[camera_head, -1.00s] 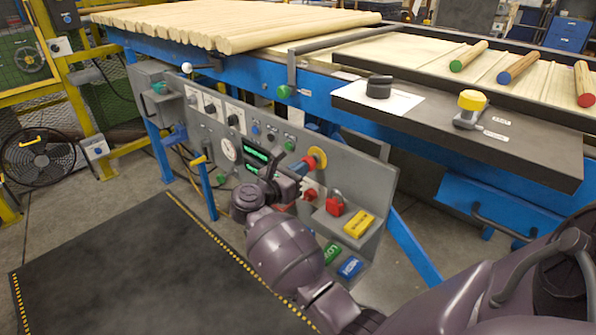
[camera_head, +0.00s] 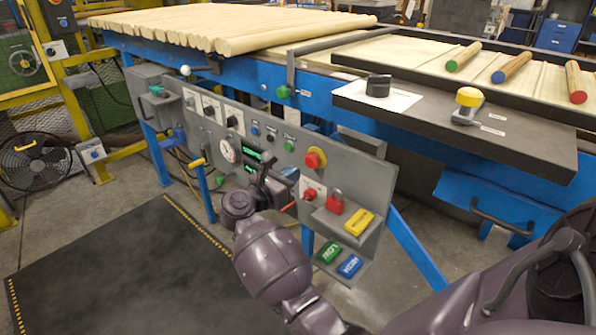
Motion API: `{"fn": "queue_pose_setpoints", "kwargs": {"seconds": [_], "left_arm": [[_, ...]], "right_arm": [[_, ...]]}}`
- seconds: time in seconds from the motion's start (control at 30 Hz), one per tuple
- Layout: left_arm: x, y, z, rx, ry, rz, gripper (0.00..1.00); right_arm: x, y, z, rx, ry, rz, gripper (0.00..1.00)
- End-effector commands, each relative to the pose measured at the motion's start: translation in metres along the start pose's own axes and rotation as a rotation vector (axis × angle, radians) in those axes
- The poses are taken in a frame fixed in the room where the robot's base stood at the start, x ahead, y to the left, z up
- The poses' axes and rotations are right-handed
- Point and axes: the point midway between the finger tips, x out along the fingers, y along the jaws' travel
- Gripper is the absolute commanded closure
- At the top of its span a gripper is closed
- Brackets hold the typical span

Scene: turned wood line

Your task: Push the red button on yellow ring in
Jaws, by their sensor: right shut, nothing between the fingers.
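The red button (camera_head: 315,160) on its yellow ring stands on the grey control panel (camera_head: 350,175), just above the small red switch. It shows whole; I cannot tell from this angle whether it is pressed in. My right gripper (camera_head: 272,172) is shut and empty. It is left of the button and a little lower, in front of the panel near the green-lit display, apart from the button. My left gripper is not in view.
A red padlock (camera_head: 335,202) and a yellow block (camera_head: 359,222) sit on a small shelf at lower right of the panel. A red switch (camera_head: 309,194) is close right of my gripper. A yellow-topped lever (camera_head: 198,162) projects on the left. The dark floor mat (camera_head: 110,270) is clear.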

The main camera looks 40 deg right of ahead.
Motion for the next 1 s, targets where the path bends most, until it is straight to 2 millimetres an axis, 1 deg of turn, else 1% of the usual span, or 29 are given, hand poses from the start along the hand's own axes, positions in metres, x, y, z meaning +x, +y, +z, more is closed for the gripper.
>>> {"fn": "queue_pose_setpoints", "kwargs": {"seconds": [0.03,0.3,0.4,0.5,0.7,1.0], "left_arm": [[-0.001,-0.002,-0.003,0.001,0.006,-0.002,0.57],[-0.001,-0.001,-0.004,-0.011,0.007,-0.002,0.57],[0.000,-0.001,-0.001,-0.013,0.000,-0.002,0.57],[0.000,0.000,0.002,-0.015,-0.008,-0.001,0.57],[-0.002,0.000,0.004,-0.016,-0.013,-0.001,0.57],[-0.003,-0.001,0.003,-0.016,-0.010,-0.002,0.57]], "right_arm": [[-0.013,0.001,0.001,0.001,0.004,0.003,1.00],[-0.065,0.001,0.001,0.001,0.004,0.003,1.00],[-0.079,0.001,0.000,0.001,0.003,0.002,1.00],[-0.088,0.001,0.000,0.000,0.003,0.002,1.00],[-0.096,0.000,0.000,-0.001,0.001,0.001,1.00],[-0.096,0.000,0.000,-0.001,0.001,0.001,1.00]]}}
